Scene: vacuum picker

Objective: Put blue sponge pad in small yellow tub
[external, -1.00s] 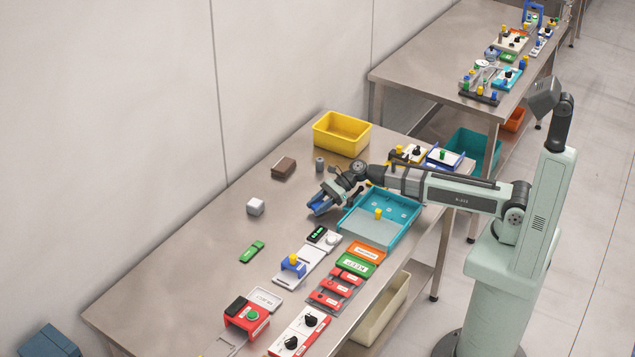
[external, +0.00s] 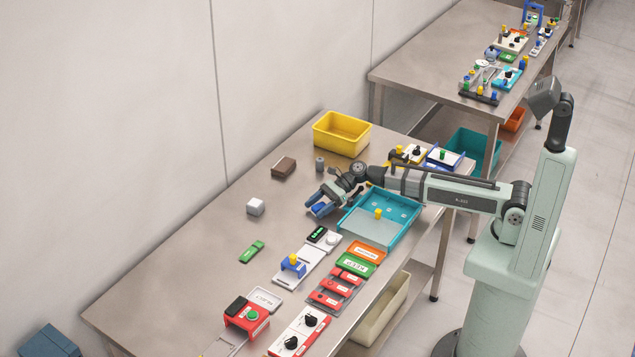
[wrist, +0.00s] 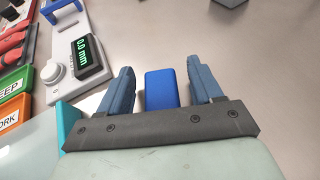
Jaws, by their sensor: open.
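The blue sponge pad (wrist: 161,90) shows in the wrist view between my gripper's two blue fingers, with a gap on each side. In the external view the pad (external: 320,209) lies low beside my fingers, partly hidden by them. My gripper (wrist: 166,75) is open; in the external view my gripper (external: 316,197) is over the table, just left of the teal tray. The yellow tub (external: 334,144) stands at the table's back edge, beyond my gripper, and looks empty inside where I can see.
The teal tray (external: 352,233) holds a small yellow piece. A grey cylinder (external: 320,163), a brown block (external: 284,167) and a light grey cube (external: 255,207) stand on the left side. A gauge reading 0.0 mm (wrist: 85,58) is near my left finger.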

